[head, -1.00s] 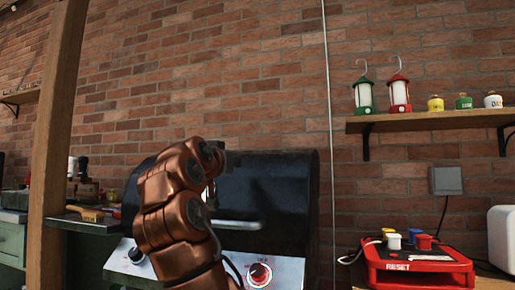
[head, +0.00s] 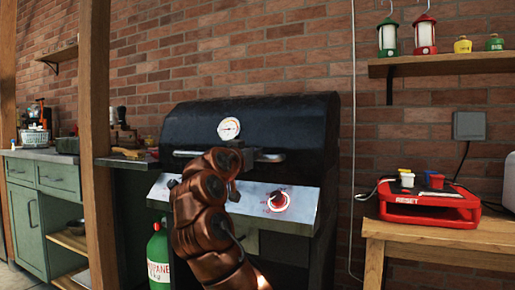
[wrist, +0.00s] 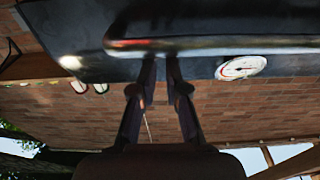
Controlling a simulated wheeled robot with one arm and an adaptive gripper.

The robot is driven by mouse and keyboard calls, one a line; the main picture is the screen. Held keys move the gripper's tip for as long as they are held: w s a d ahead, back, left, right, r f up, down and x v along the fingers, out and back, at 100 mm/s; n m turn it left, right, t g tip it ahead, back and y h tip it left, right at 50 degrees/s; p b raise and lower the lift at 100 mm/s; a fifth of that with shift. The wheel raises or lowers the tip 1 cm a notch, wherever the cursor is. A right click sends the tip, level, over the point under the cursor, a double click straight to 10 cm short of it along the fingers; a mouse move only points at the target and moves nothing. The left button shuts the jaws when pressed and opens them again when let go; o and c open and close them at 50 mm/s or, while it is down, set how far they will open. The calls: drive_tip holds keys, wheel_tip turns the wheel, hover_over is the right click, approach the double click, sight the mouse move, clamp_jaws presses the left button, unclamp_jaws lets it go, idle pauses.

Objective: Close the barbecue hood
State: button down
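The barbecue's black hood (head: 300,120) is down over the grill body in the head view, with a round gauge (head: 229,128) on its front. Its lower edge meets the steel control panel (head: 305,203); any small gap is too dark to tell. The hood's handle (head: 192,153) runs along the lower front, partly hidden by my arm. My gripper (head: 258,157) is in front of the handle. In the wrist view my gripper (wrist: 161,62) has its fingertips close together at the handle bar (wrist: 230,45), not around it; contact cannot be told.
A wooden post (head: 95,150) stands left of the barbecue. A red box marked RESET (head: 430,207) sits on the wooden table (head: 460,235) at right. A green propane bottle (head: 158,255) stands below the barbecue's left side. A shelf (head: 440,64) with lanterns is above right.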

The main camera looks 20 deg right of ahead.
drive_tip(key=f, duration=0.3)
drive_tip(key=shift+w+a+f+g+y, duration=0.1)
drive_tip(key=shift+w+f+g+y, duration=0.1)
drive_tip(key=shift+w+g+y, duration=0.15)
drive_tip(key=shift+a+f, duration=0.15)
drive_tip(key=s+a+r, duration=0.2)
drive_tip(key=s+a, duration=0.2)
drive_tip(key=s, duration=0.2)
drive_tip(key=shift+s+a+r, duration=0.2)
drive_tip(key=shift+a+r, duration=0.1)
drive_tip(key=shift+a, duration=0.05)
